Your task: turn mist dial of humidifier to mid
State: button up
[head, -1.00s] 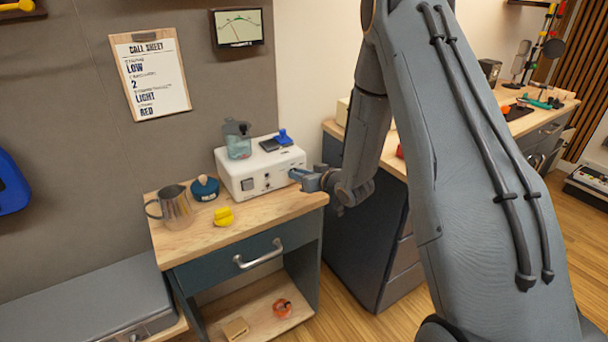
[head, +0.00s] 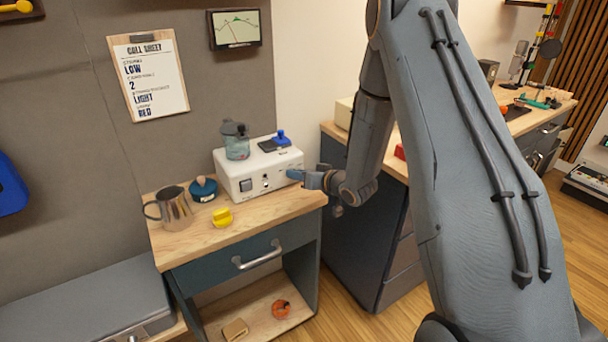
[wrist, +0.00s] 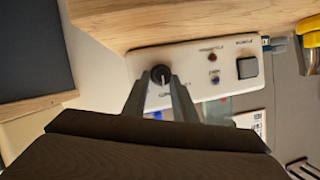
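The humidifier (head: 247,184) is a white box with a translucent tank (head: 237,143) on top, at the back of the wooden-topped cabinet. In the wrist view its front panel (wrist: 195,57) appears upside down, with small buttons, a dark square switch (wrist: 247,67) and a round black dial (wrist: 160,74) with a pale pointer line. The dial's label is too small to read. My gripper (wrist: 161,82) has one finger on each side of the dial, very close to it. Whether the fingers touch the dial cannot be told. In the head view my gripper (head: 297,175) hides the dial.
A metal pitcher (head: 173,208), a dark blue lidded pot (head: 203,189) and a yellow object (head: 222,217) stand on the cabinet top (head: 258,212), left of and before the humidifier. A blue-handled item (head: 281,138) lies on the humidifier. A clipboard call sheet (head: 150,76) hangs behind.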

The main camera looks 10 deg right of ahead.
jog(key=shift+o, duration=0.3)
jog(key=shift+d, duration=0.15)
jog(key=shift+s+d, duration=0.1)
jog(key=b+v, duration=0.1)
jog(key=v, duration=0.6)
jog(key=shift+s+r+b, duration=0.2)
jog(key=shift+s+b, duration=0.05)
jog(key=shift+b, duration=0.1)
